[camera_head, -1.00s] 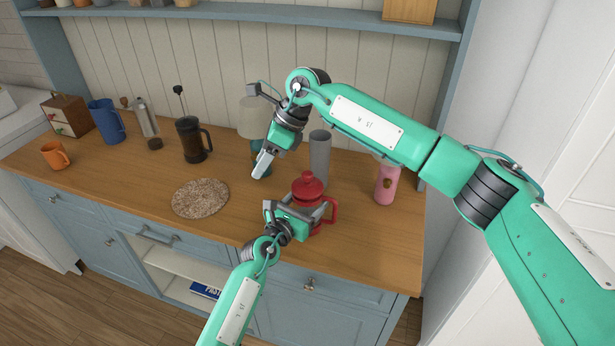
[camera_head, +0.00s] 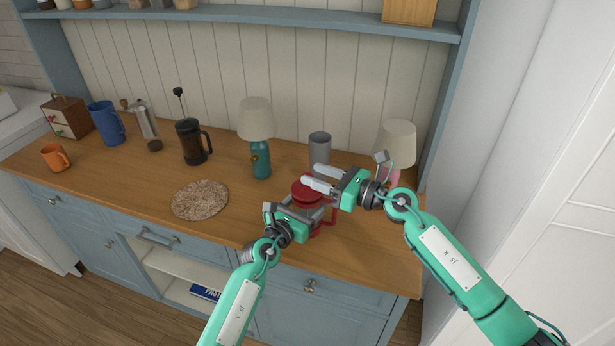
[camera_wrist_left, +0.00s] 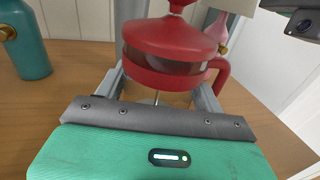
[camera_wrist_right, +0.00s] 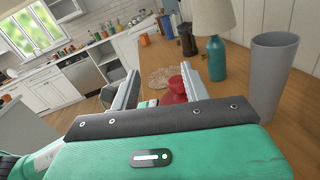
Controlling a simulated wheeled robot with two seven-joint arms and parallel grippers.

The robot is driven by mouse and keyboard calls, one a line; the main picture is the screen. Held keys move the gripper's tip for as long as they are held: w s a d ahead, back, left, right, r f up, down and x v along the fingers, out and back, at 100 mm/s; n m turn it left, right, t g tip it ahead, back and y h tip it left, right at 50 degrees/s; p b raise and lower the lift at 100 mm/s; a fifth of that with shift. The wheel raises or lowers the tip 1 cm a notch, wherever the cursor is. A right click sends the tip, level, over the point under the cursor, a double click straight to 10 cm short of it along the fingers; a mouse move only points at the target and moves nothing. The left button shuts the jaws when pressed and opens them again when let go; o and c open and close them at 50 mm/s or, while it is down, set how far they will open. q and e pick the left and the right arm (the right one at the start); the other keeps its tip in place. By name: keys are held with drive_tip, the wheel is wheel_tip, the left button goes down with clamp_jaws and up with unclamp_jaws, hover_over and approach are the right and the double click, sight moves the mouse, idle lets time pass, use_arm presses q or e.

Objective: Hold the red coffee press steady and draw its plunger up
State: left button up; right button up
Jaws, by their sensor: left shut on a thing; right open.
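The red coffee press (camera_head: 303,190) stands upright near the counter's front edge. My left gripper (camera_head: 303,217) is shut on its body from the front; in the left wrist view the fingers flank the glass below the red lid (camera_wrist_left: 165,48). My right gripper (camera_head: 318,179) is open and empty, its fingers pointing left just above the lid and partly hiding it. The plunger knob is hidden in the head view. In the right wrist view the red knob (camera_wrist_right: 177,83) shows beyond and between the fingers, apart from them. The red handle (camera_wrist_left: 221,75) is on the right.
A grey cylinder (camera_head: 319,150) stands close behind the press. A teal lamp (camera_head: 260,160) is back left, and a pink lamp with a pale shade (camera_head: 397,145) is behind my right wrist. A round mat (camera_head: 200,199) lies left, with a dark press (camera_head: 190,143) behind it.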

drive_tip(key=s+d+f+t+h, duration=0.2)
drive_tip(key=s+d+f, duration=0.15)
drive_tip(key=d, duration=0.35)
drive_tip(key=x, duration=1.2)
drive_tip(key=shift+s+a+r, duration=0.15)
drive_tip(key=shift+s+r, duration=0.05)
drive_tip(key=shift+r, duration=0.1)
clamp_jaws()
